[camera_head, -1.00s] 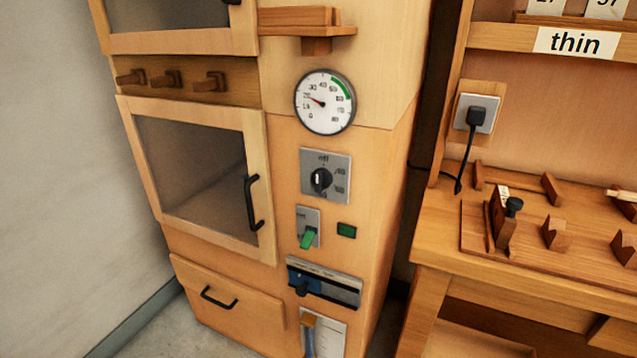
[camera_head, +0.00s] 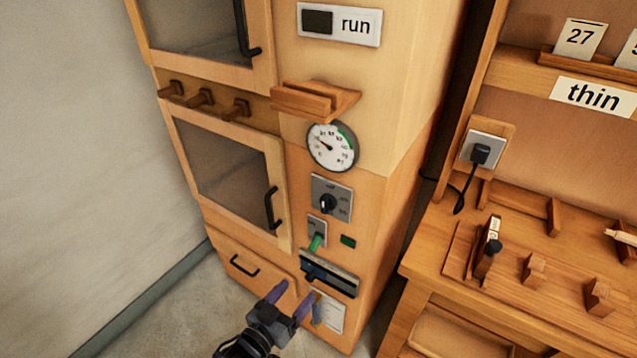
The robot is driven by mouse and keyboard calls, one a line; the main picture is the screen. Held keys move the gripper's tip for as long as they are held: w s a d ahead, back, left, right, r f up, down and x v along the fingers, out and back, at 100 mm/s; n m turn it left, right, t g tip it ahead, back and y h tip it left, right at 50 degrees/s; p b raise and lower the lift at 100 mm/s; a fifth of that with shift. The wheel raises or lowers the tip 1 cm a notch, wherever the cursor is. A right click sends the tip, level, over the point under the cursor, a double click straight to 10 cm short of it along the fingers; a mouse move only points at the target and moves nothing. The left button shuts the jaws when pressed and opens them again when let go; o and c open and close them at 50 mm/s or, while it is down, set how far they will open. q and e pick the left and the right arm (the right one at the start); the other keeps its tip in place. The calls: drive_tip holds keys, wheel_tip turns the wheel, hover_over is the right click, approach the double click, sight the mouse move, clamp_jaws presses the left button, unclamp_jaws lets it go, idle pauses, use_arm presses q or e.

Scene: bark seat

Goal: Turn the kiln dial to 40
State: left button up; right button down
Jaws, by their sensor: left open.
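The kiln dial is a black knob (camera_head: 327,204) on a grey plate (camera_head: 343,190) on the kiln's front panel. Its markings are too small to read surely. Above it is a round white gauge (camera_head: 330,147) with a green arc and a red needle pointing to the upper left. Below the dial is a green lever switch (camera_head: 316,242). My left gripper (camera_head: 291,297) is at the bottom of the view, fingers apart and empty, below the dial and in front of the kiln's lower part. My right gripper is not in view.
A slider panel (camera_head: 330,274) and a white card (camera_head: 331,315) are on the kiln below the switch. The kiln door handle (camera_head: 272,208) sticks out left of the dial. A wooden workbench (camera_head: 420,260) stands to the right. A shelf block (camera_head: 315,100) juts out above the gauge.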

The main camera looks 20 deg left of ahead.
use_arm(q)
drive_tip(key=m+t+p, duration=0.1)
drive_tip(key=m+p, duration=0.1)
drive_tip(key=p, duration=0.5)
approach(323, 207)
drive_tip(key=s, duration=0.2)
drive_tip(key=w, duration=0.3)
drive_tip(key=w+d+b, duration=0.1)
drive_tip(key=w, duration=0.3)
drive_tip(key=w+b, duration=0.1)
drive_tip(key=w, duration=0.3)
drive_tip(key=shift+w+d, duration=0.1)
drive_tip(key=shift+d, duration=0.3)
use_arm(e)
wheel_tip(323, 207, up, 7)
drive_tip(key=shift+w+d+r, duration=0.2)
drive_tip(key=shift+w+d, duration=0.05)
use_arm(q)
drive_tip(key=shift+f, duration=0.1)
